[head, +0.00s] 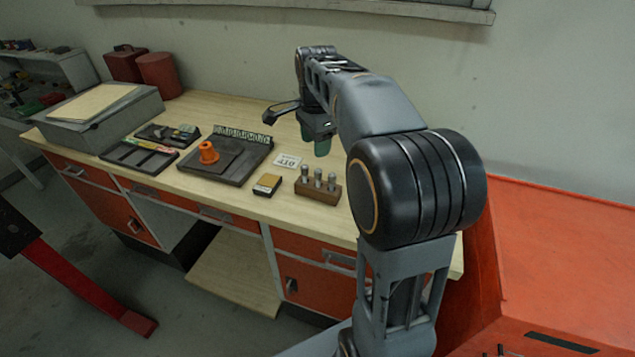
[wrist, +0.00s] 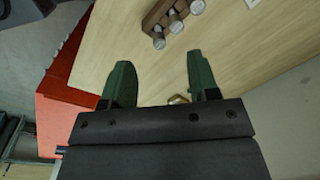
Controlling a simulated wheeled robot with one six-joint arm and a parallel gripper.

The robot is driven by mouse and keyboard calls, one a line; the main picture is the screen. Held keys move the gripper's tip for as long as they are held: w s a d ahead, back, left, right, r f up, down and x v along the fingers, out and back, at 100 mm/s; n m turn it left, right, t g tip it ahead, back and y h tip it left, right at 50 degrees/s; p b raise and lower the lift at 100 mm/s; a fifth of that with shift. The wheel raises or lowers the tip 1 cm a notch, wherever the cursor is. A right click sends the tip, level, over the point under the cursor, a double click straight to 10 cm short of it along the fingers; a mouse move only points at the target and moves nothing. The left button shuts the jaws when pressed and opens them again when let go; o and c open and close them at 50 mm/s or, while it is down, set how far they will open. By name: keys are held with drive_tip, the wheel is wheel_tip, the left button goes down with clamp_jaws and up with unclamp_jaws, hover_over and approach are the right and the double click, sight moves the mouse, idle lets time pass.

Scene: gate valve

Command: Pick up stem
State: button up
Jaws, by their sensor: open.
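My gripper (wrist: 159,62) is open, with its two green fingers apart and nothing between the tips. It also shows in the head view (head: 321,144), above the right part of the workbench. In the wrist view, a small brass-coloured piece (wrist: 178,99) shows at the gripper's edge, mostly hidden, and it may be the stem. A wooden block (head: 318,191) holds three upright grey metal pegs (head: 318,177). The block also shows at the top of the wrist view (wrist: 155,14). I cannot tell for certain which part is the stem.
The workbench (head: 225,212) holds a dark fixture plate (head: 240,165) with an orange part (head: 208,152). A red-orange cabinet (head: 565,255) stands at right.

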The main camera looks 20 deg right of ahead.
sight(318, 171)
drive_tip(key=w+f+m, duration=0.1)
drive_tip(key=f, duration=0.2)
drive_tip(key=w+d+f+m, duration=0.1)
drive_tip(key=f, duration=0.1)
drive_tip(key=w+d+f+m, duration=0.1)
drive_tip(key=f, duration=0.2)
drive_tip(key=shift+w+d+f+m+g, duration=0.1)
drive_tip(key=shift+d+f+m+g, duration=0.15)
drive_tip(key=shift+f+m+g, duration=0.15)
drive_tip(key=shift+w+a+f, duration=0.1)
drive_tip(key=shift+f, duration=2.9)
drive_tip(key=c, duration=1)
